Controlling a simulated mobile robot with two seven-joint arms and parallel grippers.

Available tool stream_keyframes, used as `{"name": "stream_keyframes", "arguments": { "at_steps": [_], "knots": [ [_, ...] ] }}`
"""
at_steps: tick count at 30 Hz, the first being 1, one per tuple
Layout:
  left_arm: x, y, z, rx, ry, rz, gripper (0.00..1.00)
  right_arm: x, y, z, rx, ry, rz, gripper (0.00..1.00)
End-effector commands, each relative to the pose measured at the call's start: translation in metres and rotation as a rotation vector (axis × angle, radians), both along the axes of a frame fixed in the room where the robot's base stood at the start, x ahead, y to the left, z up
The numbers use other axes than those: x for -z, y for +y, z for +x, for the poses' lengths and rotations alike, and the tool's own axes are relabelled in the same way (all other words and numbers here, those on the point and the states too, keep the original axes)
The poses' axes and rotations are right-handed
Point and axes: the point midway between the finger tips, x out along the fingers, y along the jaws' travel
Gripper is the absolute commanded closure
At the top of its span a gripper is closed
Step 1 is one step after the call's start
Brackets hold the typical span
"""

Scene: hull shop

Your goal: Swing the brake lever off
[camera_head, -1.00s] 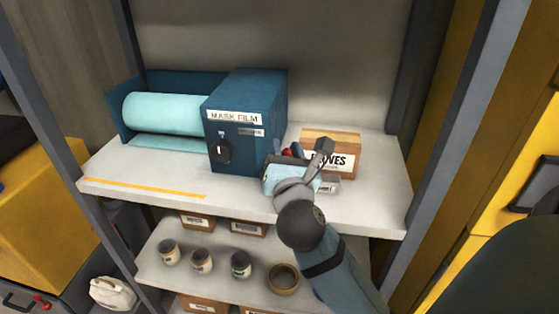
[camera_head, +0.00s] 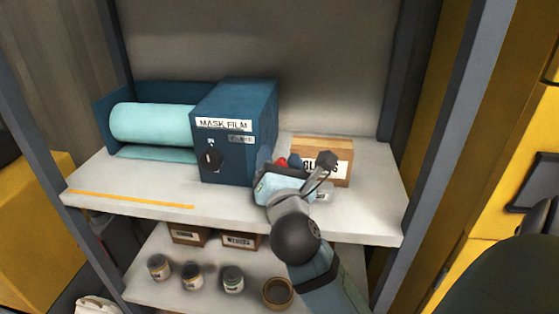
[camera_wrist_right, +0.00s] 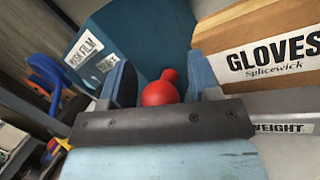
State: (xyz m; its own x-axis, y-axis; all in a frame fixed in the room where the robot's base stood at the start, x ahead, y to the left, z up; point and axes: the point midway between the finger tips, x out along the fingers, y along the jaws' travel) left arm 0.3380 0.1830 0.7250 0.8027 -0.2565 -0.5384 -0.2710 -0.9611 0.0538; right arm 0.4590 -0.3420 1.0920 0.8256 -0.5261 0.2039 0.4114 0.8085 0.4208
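The blue MASK FILM box (camera_head: 232,145) stands on the white shelf with a black dial on its front. A red ball-ended knob (camera_head: 283,162), which looks like the brake lever's grip, shows small at the box's right side. It also shows in the right wrist view (camera_wrist_right: 160,90), in front of the blue box. The lever's arm is hidden. My right gripper (camera_head: 278,165) points toward the knob. In the wrist view its two blue-grey fingers (camera_wrist_right: 155,80) stand apart with the knob between them. I cannot tell whether they touch it. My left gripper is not in view.
A GLOVES carton (camera_head: 322,160) stands close to the right of my gripper. A roll of pale teal film (camera_head: 150,124) lies left of the box. The shelf (camera_head: 130,188) is bare in front with a yellow strip. Several cans stand on the shelf below.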

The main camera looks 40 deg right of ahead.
Motion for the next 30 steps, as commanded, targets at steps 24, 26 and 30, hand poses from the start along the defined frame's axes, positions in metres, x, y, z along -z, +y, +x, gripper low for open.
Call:
{"name": "stream_keyframes", "arguments": {
  "at_steps": [24,26,30],
  "knots": [
    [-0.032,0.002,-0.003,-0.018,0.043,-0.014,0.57,-0.116,0.0,0.0,0.001,0.0,0.0,0.44],
    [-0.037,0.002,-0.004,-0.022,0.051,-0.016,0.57,-0.126,0.0,0.0,0.001,0.0,0.0,0.44],
    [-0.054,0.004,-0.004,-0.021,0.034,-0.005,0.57,-0.15,0.0,0.0,0.0,0.001,0.001,0.44]
  ]
}}
